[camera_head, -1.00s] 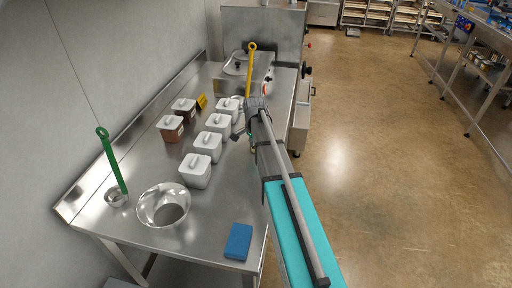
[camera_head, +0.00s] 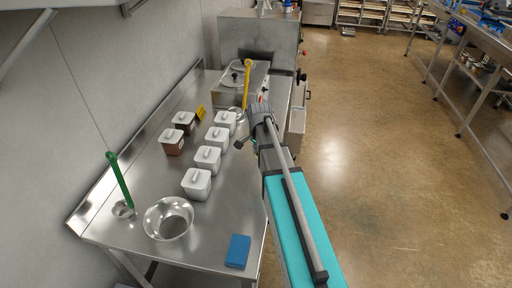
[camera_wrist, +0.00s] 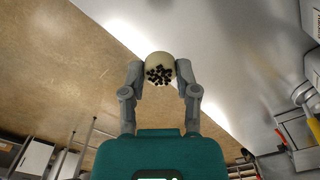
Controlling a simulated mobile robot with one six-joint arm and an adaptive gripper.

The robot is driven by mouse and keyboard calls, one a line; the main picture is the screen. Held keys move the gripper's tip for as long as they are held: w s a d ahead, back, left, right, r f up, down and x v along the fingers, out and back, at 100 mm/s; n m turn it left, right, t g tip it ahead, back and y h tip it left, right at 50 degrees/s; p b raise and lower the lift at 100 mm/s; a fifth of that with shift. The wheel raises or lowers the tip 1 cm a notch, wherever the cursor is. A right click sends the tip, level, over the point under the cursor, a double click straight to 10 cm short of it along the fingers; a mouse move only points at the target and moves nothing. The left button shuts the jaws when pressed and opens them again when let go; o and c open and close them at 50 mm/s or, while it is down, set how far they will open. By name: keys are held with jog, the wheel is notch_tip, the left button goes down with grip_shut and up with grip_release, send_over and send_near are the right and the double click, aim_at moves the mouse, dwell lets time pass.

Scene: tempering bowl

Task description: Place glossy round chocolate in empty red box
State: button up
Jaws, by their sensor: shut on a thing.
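My gripper (camera_wrist: 160,78) is shut on a small round cream-coloured piece (camera_wrist: 160,64) with a cluster of dark bits on its near side. The piece is between the two fingertips. In the head view my gripper (camera_head: 258,114) is at the right edge of the steel table, near the yellow-handled ladle; the piece cannot be made out there. No red box and no plain glossy chocolate can be made out in either view.
Open floor lies right.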

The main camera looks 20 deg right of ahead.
jog(key=s+r+p, duration=0.2)
jog(key=s+r, duration=0.1)
jog(key=s, duration=0.4)
jog(key=shift+w+d, duration=0.1)
dwell(0.9)
